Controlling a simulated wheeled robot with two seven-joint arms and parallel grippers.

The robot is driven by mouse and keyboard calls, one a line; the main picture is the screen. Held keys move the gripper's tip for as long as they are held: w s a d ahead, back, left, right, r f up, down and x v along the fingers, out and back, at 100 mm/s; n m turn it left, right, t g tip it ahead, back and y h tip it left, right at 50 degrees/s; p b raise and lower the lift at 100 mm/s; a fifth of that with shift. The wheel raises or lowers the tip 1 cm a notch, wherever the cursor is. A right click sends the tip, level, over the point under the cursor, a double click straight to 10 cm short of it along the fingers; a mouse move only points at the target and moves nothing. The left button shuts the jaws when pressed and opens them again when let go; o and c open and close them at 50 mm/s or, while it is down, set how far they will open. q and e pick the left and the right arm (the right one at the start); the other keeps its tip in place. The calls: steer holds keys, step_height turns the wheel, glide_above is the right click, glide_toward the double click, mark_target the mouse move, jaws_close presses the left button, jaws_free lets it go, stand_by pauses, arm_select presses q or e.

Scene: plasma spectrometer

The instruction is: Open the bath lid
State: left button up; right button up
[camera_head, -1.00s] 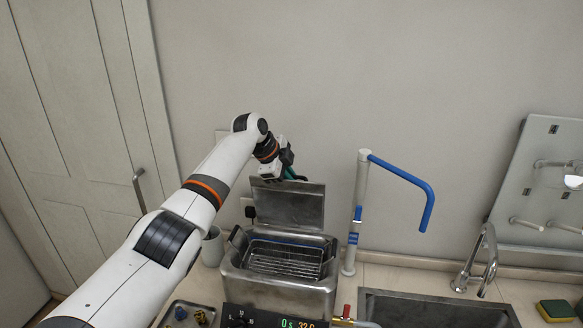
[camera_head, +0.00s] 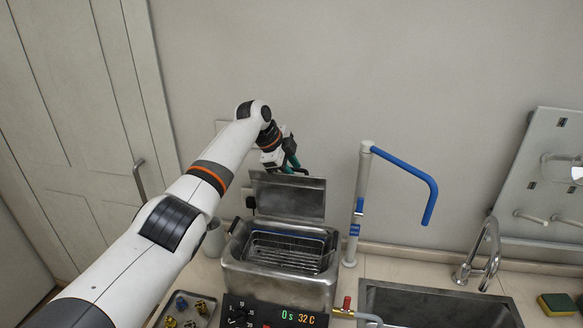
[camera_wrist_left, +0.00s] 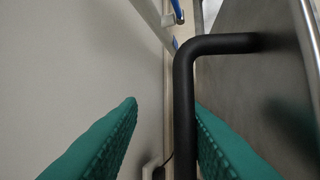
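The bath (camera_head: 275,285) is a steel box on the counter with a wire basket inside. Its steel lid (camera_head: 287,197) stands raised, about upright, at the bath's back edge, and the inside is exposed. My left gripper (camera_head: 296,166), with green fingers, is at the lid's top edge. In the left wrist view, the fingers (camera_wrist_left: 165,105) are apart. The black bar handle (camera_wrist_left: 184,105) of the lid lies between them, close to the right finger; I cannot tell whether they touch. The lid's dark face (camera_wrist_left: 270,90) is on the right. My right gripper is not in view.
A pole with a blue arm (camera_head: 405,173) stands just right of the bath. A sink (camera_head: 430,308) with a tap (camera_head: 490,258) is further right. A tray of small coloured parts (camera_head: 190,312) is at the front left. A wall is close behind the lid.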

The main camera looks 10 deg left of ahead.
arm_select(q)
steer(key=shift+r, duration=0.1)
steer(key=b+v, duration=0.4)
steer(key=v, duration=0.7)
steer(key=shift+s+a+b, duration=0.1)
steer(key=shift+b, duration=0.25)
steer(key=shift+s+r, duration=0.1)
steer(key=shift+r, duration=0.3)
steer(key=shift+a, duration=0.1)
